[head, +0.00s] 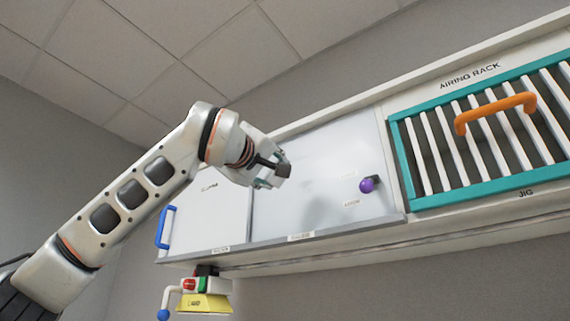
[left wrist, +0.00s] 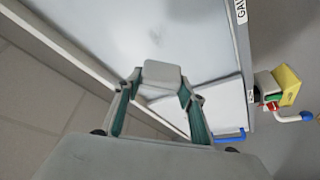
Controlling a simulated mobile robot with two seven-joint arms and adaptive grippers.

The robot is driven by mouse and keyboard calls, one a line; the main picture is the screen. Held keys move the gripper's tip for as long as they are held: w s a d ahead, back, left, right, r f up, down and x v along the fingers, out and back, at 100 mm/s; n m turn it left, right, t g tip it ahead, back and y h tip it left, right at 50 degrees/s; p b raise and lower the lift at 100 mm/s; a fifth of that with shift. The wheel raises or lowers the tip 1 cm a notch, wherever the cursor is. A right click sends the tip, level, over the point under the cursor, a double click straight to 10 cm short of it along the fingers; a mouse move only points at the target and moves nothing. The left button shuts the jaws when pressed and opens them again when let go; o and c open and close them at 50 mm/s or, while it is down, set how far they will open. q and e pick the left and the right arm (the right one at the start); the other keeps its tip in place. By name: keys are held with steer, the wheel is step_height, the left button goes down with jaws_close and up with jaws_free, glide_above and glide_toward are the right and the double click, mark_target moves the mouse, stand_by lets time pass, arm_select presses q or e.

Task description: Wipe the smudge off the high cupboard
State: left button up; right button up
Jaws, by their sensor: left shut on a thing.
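The high cupboard (head: 335,150) hangs on the wall, with a pale grey middle panel. A faint darker patch (head: 318,208) shows on that panel; I cannot tell if it is the smudge or a shadow. My left gripper (head: 270,177) is shut on a small grey block (head: 284,170) in front of the panel's left part. In the left wrist view the block (left wrist: 163,75) sits between the fingertips, over the cupboard panel (left wrist: 185,35). I cannot tell if it touches the panel. My right gripper is not in view.
A white left door (head: 210,210) has a blue handle (head: 165,227). A purple knob (head: 367,185) sticks out at the panel's right. Right of it is a slatted airing rack (head: 450,145) with an orange handle (head: 495,112). A yellow-and-red fixture (head: 205,302) hangs below the cupboard.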

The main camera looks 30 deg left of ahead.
mark_target(279, 187)
arm_select(q)
steer(key=shift+w+a+f+n, duration=0.15)
steer(key=shift+a+n, duration=0.15)
steer(key=shift+n, duration=0.3)
steer(key=shift+w+d+p, duration=0.15)
steer(key=shift+w+p, duration=0.7)
steer(key=shift+w, duration=0.7)
steer(key=shift+w+d+p, duration=0.1)
steer(key=shift+w+p, duration=0.5)
steer(key=shift+w, duration=0.75)
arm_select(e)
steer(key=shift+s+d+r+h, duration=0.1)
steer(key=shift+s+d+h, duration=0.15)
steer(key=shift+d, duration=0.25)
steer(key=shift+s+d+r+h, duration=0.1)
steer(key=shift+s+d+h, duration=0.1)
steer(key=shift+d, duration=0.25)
arm_select(q)
steer(key=shift+w, duration=0.1)
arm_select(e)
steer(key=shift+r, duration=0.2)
arm_select(q)
steer(key=shift+w, duration=0.9)
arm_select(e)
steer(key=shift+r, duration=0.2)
arm_select(q)
steer(key=shift+d, duration=0.15)
